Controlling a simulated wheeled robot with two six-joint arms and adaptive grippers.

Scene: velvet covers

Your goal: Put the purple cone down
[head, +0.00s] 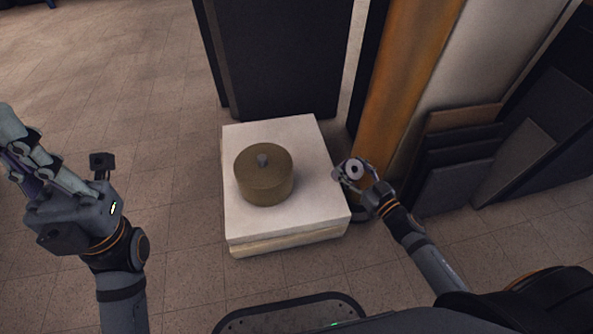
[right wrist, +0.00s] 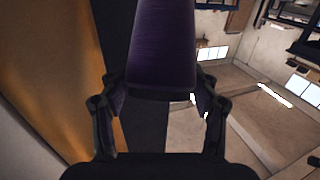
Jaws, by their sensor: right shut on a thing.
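The purple cone (right wrist: 163,45) stands between the fingers of my right gripper (right wrist: 160,95) in the right wrist view, its wide end toward my palm. My right gripper is shut on it. In the head view the right gripper (head: 354,172) is at the right edge of a pale block; a pale ring with a dark centre shows between its fingers, and little else of the cone can be made out. My left gripper (head: 25,155) is raised at the far left, away from the block; its finger gap is unclear.
A pale square block (head: 310,215) stands on the tiled floor, bearing an olive round drum (head: 264,188) with a grey knob. A dark panel (head: 280,60) is behind it. An orange panel (head: 412,70) and dark slabs (head: 455,150) stand right. The left floor is clear.

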